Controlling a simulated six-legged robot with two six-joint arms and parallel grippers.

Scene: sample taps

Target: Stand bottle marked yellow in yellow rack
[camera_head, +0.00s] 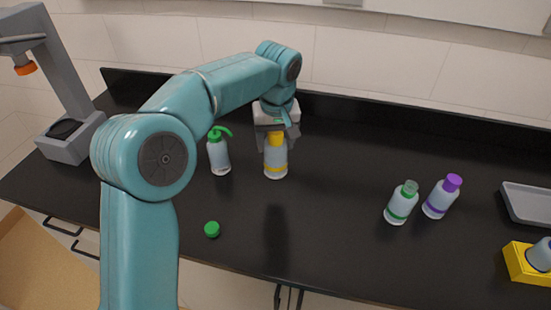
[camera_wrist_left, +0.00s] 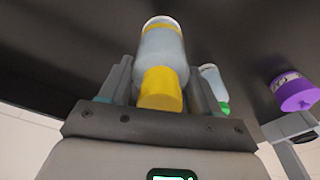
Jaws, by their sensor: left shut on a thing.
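The bottle marked yellow (camera_head: 276,160), clear-grey with a yellow cap and yellow band, is upright under my left gripper (camera_head: 277,142). The gripper is shut on it near the cap. In the left wrist view the bottle (camera_wrist_left: 162,45) is between the fingers, its yellow cap towards the palm. I cannot tell whether its base touches the counter. The yellow rack (camera_head: 516,264) is at the right edge of the head view, partly cut off, with a pale bottle (camera_head: 541,254) in it. My right gripper is not in view.
A green-topped pump bottle (camera_head: 219,155) stands just left of the held bottle. A green cap (camera_head: 211,229) lies nearer. The middle counter is clear.

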